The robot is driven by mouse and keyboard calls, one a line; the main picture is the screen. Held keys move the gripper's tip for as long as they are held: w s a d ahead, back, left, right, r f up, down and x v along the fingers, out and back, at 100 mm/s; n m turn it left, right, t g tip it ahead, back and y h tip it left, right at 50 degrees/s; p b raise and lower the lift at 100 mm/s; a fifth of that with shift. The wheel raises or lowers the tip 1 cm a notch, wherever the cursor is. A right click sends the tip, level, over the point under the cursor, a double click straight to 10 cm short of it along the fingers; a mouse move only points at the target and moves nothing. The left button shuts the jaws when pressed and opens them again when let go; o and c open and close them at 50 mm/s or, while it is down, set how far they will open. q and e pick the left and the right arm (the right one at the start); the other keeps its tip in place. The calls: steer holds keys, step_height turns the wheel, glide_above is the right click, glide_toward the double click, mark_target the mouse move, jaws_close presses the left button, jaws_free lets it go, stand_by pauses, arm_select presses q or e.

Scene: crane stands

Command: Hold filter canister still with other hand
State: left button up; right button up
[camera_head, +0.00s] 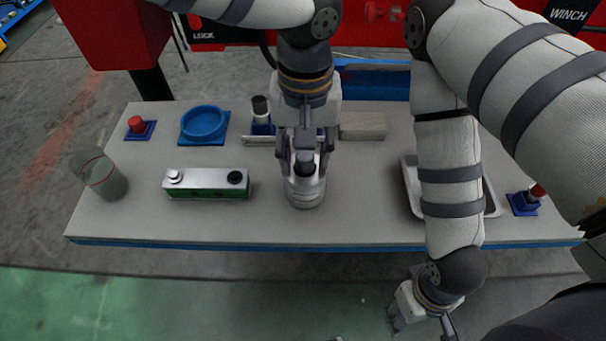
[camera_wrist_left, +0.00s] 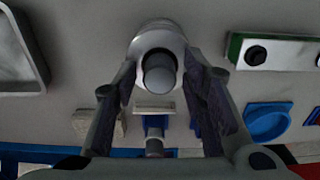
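The filter canister (camera_head: 305,193) is a silver cylinder with a dark cap, standing upright on the table near its front middle. It also shows in the left wrist view (camera_wrist_left: 158,45), with its grey top pointing toward the camera. My left gripper (camera_head: 304,165) points down over it. In the wrist view the fingers (camera_wrist_left: 160,75) lie on either side of the canister and appear to touch its sides. My right gripper (camera_head: 422,318) hangs low in front of the table's front edge, away from the canister. Its fingertips are not clear.
On the table (camera_head: 245,225), a green-sided box (camera_head: 207,184) and a glass cylinder (camera_head: 102,178) stand left. A blue round dish (camera_head: 204,122) and red button (camera_head: 137,124) sit behind. A beige block (camera_head: 363,125) lies at the back. A metal tray (camera_head: 490,195) is right, partly behind my right arm.

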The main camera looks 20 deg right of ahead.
arm_select(q)
jaws_close()
steer(key=shift+o, duration=1)
jaws_free()
steer(key=shift+r, duration=0.15)
steer(key=shift+r, duration=2.4)
